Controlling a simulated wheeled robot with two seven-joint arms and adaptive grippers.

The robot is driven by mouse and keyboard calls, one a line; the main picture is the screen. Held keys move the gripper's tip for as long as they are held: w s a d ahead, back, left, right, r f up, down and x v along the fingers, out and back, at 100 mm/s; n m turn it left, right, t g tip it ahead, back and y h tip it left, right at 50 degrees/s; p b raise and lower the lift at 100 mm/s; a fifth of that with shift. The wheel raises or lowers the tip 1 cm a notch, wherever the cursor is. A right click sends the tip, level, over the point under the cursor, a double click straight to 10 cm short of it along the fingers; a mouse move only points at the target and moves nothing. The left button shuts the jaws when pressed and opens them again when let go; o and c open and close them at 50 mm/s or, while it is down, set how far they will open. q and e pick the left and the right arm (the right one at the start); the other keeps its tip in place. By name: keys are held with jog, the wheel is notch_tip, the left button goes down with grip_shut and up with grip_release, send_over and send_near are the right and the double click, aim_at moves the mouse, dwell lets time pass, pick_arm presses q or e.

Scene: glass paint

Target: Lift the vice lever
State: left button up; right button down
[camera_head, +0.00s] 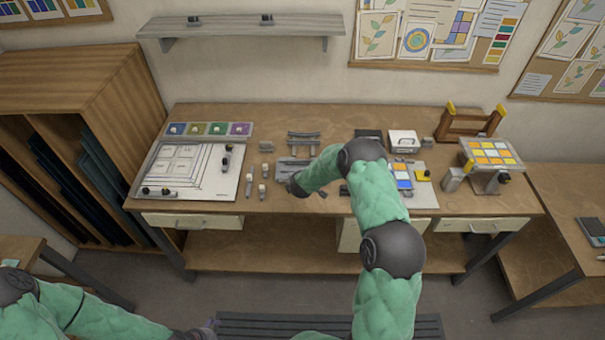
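A grey metal fixture (293,167) lies on the middle of the workbench (390,113), partly hidden by my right arm. A grey rail-like metal piece (303,138) is just behind it. One of these may be the vice, but I cannot make out its lever. My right gripper (296,189) is low over the bench at the front of the grey fixture. Its fingers are too small and covered to tell whether they are open or touch anything. My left gripper (208,327) is at the bottom edge, away from the bench, its fingers mostly cut off.
A white board (220,180) with drawn patterns and small tools lies at the left. Small pale-handled tools (249,184) stand beside it. At the right are a white box (404,141), a wooden rack (470,122) and a stand with coloured tiles (491,155). A shelf (240,25) hangs above.

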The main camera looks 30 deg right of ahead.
jog(key=shift+w+d+r+p, duration=0.55)
jog(key=shift+w+r+p, duration=0.3)
jog(key=shift+p, duration=0.55)
jog(key=shift+w+d+r, duration=0.1)
jog(key=c, duration=1)
grip_release()
jog(key=v, duration=1.2)
